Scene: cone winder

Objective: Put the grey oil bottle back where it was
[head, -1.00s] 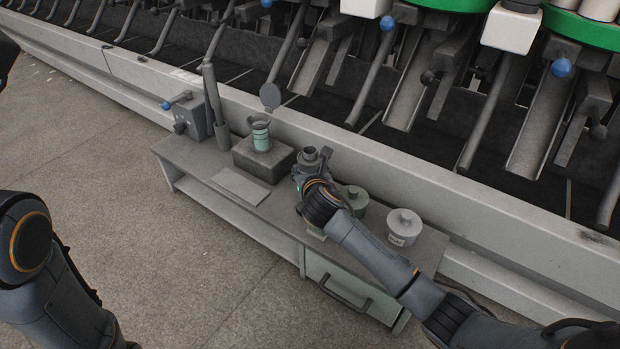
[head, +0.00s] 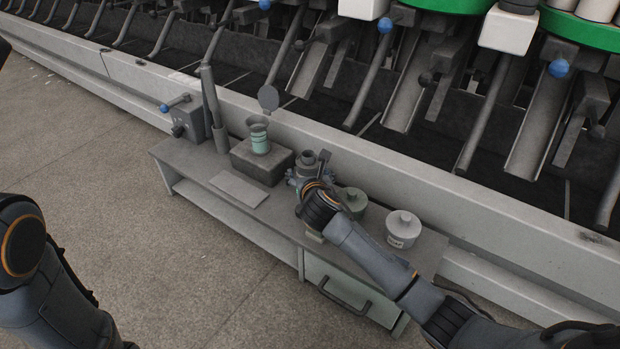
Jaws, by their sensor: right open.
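A grey bottle-like thing with a round top (head: 307,158) stands on the bench in the head view; I take it for the oil bottle. My right gripper (head: 307,174) is at it, with the jaws open and a finger showing on each side. The gripper and wrist hide most of its body, so I cannot tell whether the fingers touch it or exactly how its base rests. My left arm shows at the left edge, but its gripper is out of view.
A dark block (head: 262,163) carries a green cup (head: 260,139). A flat plate (head: 239,189) lies on the bench (head: 185,152). A post and lever box are at left. The machine rail runs behind.

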